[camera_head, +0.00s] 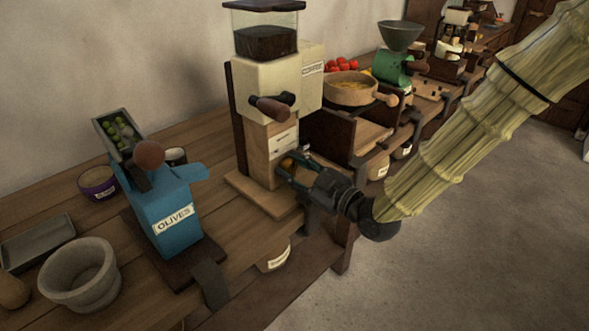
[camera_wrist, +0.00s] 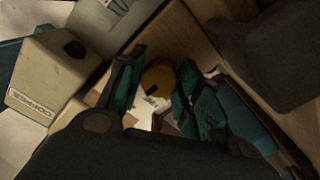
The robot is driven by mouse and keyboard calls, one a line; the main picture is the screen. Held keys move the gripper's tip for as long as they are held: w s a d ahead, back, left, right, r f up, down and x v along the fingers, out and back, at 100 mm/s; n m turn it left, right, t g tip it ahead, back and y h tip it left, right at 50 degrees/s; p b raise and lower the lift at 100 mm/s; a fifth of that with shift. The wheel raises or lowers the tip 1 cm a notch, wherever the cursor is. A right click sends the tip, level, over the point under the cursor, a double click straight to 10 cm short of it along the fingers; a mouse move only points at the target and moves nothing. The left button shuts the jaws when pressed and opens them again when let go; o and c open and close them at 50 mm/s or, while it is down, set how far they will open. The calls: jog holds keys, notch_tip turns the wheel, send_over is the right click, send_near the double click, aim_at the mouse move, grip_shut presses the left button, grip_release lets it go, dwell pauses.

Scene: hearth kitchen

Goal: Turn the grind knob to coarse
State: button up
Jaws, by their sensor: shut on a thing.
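The coffee grinder (camera_head: 270,85) is a cream body with a clear hopper of dark beans on a wooden column. Its cream body also shows in the wrist view (camera_wrist: 62,85), with a label. The grind knob, small, round and brass-yellow, sits low beside the wooden column (camera_head: 287,163); it shows between the fingers in the wrist view (camera_wrist: 158,78). My gripper (camera_head: 290,172) is at the lower front of the grinder, its teal-sided fingers on either side of the knob and shut on it. Any pointer or scale marks on the knob are too dark to read.
A blue olive press (camera_head: 170,215) and a grey stone mortar (camera_head: 80,272) stand to the left. A wooden bowl (camera_head: 350,90) and a green mill (camera_head: 393,65) stand behind. Floor at right is clear.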

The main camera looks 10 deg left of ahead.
jog(key=shift+m, duration=0.3)
jog(key=m+p, duration=0.2)
jog(key=m, duration=0.4)
jog(key=shift+r, duration=0.15)
jog(key=m+p, duration=0.1)
jog(key=m, duration=0.4)
jog(key=shift+m, duration=0.3)
dwell(0.3)
jog(key=o, duration=1)
jog(key=shift+o, duration=0.2)
jog(key=v, duration=1.2)
